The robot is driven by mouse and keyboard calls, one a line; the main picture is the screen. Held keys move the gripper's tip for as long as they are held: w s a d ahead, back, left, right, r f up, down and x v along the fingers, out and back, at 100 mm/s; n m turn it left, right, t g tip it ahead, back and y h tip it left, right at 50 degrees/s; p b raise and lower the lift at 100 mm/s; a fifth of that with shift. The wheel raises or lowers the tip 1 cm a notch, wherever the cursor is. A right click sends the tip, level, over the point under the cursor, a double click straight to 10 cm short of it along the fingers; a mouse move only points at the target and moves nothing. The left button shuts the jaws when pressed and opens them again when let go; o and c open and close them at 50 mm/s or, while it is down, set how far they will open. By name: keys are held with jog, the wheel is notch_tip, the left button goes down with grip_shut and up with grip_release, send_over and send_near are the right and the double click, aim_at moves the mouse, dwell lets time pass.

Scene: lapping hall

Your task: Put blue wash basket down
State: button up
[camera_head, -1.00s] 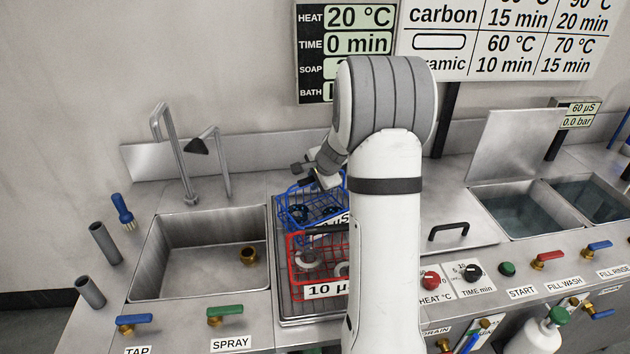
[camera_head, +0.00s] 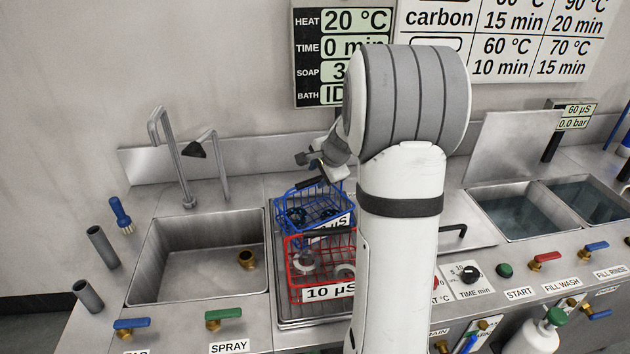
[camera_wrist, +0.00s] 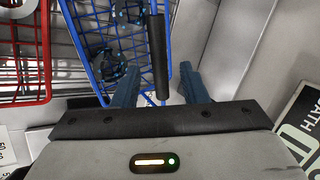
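The blue wash basket (camera_head: 318,214) stands upright on the metal drip tray (camera_head: 283,312), behind the red basket (camera_head: 318,270). Dark round parts lie inside it. A label on its front is partly hidden by my arm. My gripper (camera_head: 322,175) is just above and behind the basket, near its black handle. In the wrist view my gripper (camera_wrist: 160,88) is open. The black handle bar (camera_wrist: 159,50) of the blue basket (camera_wrist: 103,35) shows between the two separated fingers, touching neither.
The red basket holds pale rings and carries a "10 µS" label. A lidded bath (camera_head: 455,232) with a black handle and two water-filled baths (camera_head: 520,215) are to the right. The wall display (camera_head: 318,60) is behind.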

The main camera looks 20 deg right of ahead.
jog(key=s+a+r+n+g, duration=0.1)
jog(key=s+a+r+n, duration=0.4)
jog(key=s+a+r, duration=0.3)
jog(key=s+a+f+n+g, duration=0.1)
jog(key=s+a+n, duration=0.4)
jog(key=s, duration=0.6)
jog(key=s+a+f+n+g, duration=0.2)
jog(key=s+a+n, duration=0.3)
jog(key=s, duration=0.5)
jog(key=shift+s+f+n+h, duration=0.15)
jog(key=shift+s+n+h, duration=0.25)
jog(key=shift+n, duration=0.5)
jog(key=shift+s, duration=0.1)
